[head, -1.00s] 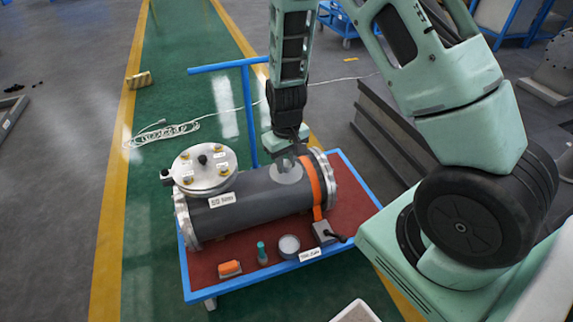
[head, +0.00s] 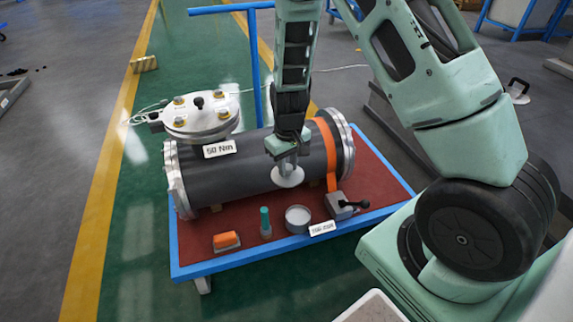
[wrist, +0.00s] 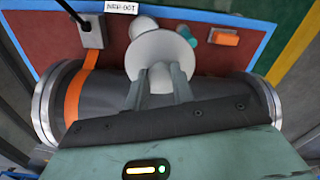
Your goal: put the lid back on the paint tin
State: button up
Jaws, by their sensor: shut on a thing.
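The paint tin (head: 298,220) is a small round grey tin standing on the red top of the cart, near its front blue edge. My gripper (head: 287,160) is shut on the lid (head: 288,177), a pale grey disc. The lid is held in front of the dark cylinder, above and a little behind the tin in the head view. In the wrist view the lid (wrist: 162,50) shows just beyond the fingertips (wrist: 160,78).
The dark flanged cylinder (head: 240,178) with an orange strap (head: 328,150) lies behind the tin. An orange block (head: 226,240) and a teal-topped item (head: 265,222) stand left of the tin. A grey box with a black lever (head: 340,206) and a white label (head: 322,228) are to its right.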

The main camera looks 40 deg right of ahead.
jog(key=shift+n, duration=0.4)
jog(key=d+f+b, duration=0.1)
jog(key=f+b, duration=0.2)
jog(key=f, duration=0.4)
jog(key=d+f+b, duration=0.2)
jog(key=f+b, duration=0.1)
jog(key=f, duration=0.4)
jog(key=d+f+b, duration=0.1)
jog(key=f+b, duration=0.2)
jog(key=f, duration=0.4)
jog(key=shift+d+f, duration=0.3)
jog(key=shift+f, duration=0.1)
jog(key=shift+f+b, duration=0.15)
jog(key=shift+b, duration=0.2)
jog(key=shift+f+p, duration=0.15)
jog(key=shift+p, duration=0.4)
dwell(0.9)
jog(key=o, duration=1.5)
jog(key=shift+o, duration=0.2)
